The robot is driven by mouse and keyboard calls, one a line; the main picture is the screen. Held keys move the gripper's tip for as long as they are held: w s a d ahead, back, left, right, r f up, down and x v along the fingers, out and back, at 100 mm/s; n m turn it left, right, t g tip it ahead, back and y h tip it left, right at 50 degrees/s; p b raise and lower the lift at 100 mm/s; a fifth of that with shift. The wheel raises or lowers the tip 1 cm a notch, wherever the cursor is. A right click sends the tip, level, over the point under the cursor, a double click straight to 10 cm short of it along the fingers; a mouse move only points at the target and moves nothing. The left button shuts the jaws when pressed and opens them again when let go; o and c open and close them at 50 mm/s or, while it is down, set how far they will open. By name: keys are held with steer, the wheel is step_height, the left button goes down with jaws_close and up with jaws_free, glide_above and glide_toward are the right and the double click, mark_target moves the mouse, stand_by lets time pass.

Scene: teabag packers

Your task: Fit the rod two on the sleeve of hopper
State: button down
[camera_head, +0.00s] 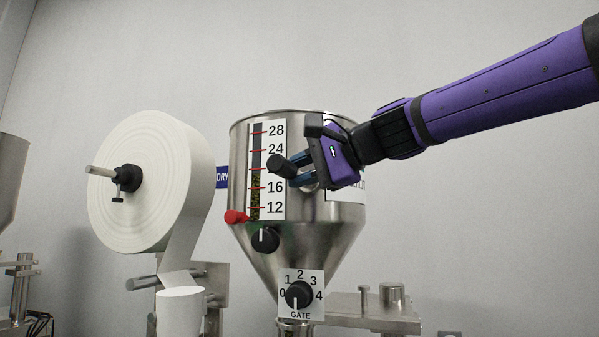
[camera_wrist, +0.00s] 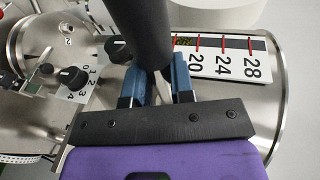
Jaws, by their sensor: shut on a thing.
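The steel hopper (camera_head: 300,235) stands in the middle of the head view, with a numbered level gauge (camera_head: 255,190) on its front. My gripper (camera_head: 291,170) is in front of the gauge and the upper hopper wall. It is shut on a short dark rod (camera_head: 277,165), which partly covers the gauge scale. In the wrist view the rod (camera_wrist: 151,35) stands between the two blue fingers and sticks out beyond them. A black knob (camera_head: 265,240) sits on the hopper below the gauge. I cannot tell which part is the sleeve.
A red-tipped part (camera_head: 236,216) sticks out at the hopper's left. A large white paper roll (camera_head: 150,180) stands on the left. A gate dial (camera_head: 299,294) is on the lower cone. A steel bracket plate (camera_head: 365,315) extends to the lower right.

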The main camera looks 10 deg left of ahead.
steer(key=shift+w+d, duration=0.15)
steer(key=shift+w, duration=1.25)
steer(key=shift+w+d, duration=0.1)
steer(key=shift+w, duration=1.3)
stand_by(0.4)
steer(key=c, duration=0.9)
jaws_free()
steer(key=shift+w, duration=0.1)
steer(key=v, duration=1)
steer(key=shift+s+d, duration=0.2)
steer(key=shift+d, duration=0.2)
